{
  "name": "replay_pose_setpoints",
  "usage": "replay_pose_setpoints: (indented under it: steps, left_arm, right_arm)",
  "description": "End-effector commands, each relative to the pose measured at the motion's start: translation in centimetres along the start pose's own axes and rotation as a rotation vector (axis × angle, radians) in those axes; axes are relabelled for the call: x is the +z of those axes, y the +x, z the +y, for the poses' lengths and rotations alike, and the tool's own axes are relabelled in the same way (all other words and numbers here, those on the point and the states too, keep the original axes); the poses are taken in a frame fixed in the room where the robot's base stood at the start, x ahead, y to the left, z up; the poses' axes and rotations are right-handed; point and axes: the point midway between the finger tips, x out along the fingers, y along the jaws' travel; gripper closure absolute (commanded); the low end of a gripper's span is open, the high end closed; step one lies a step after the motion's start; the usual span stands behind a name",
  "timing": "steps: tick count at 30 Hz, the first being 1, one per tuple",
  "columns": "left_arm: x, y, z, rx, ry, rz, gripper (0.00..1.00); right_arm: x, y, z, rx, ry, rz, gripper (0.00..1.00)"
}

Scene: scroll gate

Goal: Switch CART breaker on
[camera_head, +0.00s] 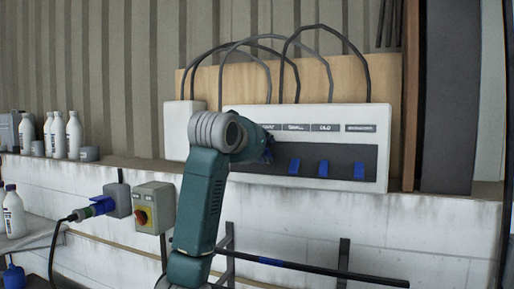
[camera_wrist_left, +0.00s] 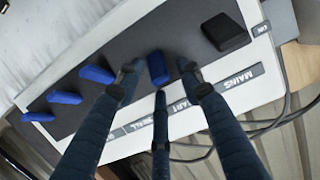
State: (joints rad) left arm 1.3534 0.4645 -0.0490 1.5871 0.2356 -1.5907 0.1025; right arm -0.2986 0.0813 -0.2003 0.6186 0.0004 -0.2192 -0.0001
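The white breaker box (camera_head: 376,113) hangs on a wooden board, with a dark strip of switches. Three blue switches (camera_head: 293,167) (camera_head: 323,169) (camera_head: 359,171) show right of my left gripper (camera_head: 266,148), which hides the strip's left part. In the left wrist view, the fingers of my left gripper (camera_wrist_left: 160,76) are spread around one blue switch (camera_wrist_left: 158,68), with gaps on both sides. A label ending in "ART" (camera_wrist_left: 180,106) is partly hidden by the fingers near that switch. A black switch (camera_wrist_left: 226,32) sits beside the "MAINS" label (camera_wrist_left: 237,77). My right gripper is not in view.
Black cables (camera_head: 331,82) loop above the box. A grey box with a red-yellow rotary knob (camera_head: 154,207) and a blue plug (camera_head: 103,206) are on the low wall. White bottles (camera_head: 74,135) stand on the ledge at left. A black rail (camera_head: 320,271) runs below the box.

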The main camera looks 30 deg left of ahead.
Motion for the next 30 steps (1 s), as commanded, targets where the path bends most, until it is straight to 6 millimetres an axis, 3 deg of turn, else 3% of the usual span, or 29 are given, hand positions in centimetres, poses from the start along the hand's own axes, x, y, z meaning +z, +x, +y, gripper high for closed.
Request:
replay_pose_setpoints:
  steps: [15,21,30]
  left_arm:
    - [-0.2,-9.8,-0.2,-0.002,-0.001,0.008,0.62]
    - [-0.1,-11.3,-0.2,-0.002,-0.002,0.005,0.62]
    - [-0.1,-11.4,-0.2,-0.002,-0.002,0.004,0.62]
  right_arm:
    - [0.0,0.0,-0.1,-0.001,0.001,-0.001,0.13]
    - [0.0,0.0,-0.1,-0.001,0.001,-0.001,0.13]
    - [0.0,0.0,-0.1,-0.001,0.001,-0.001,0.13]
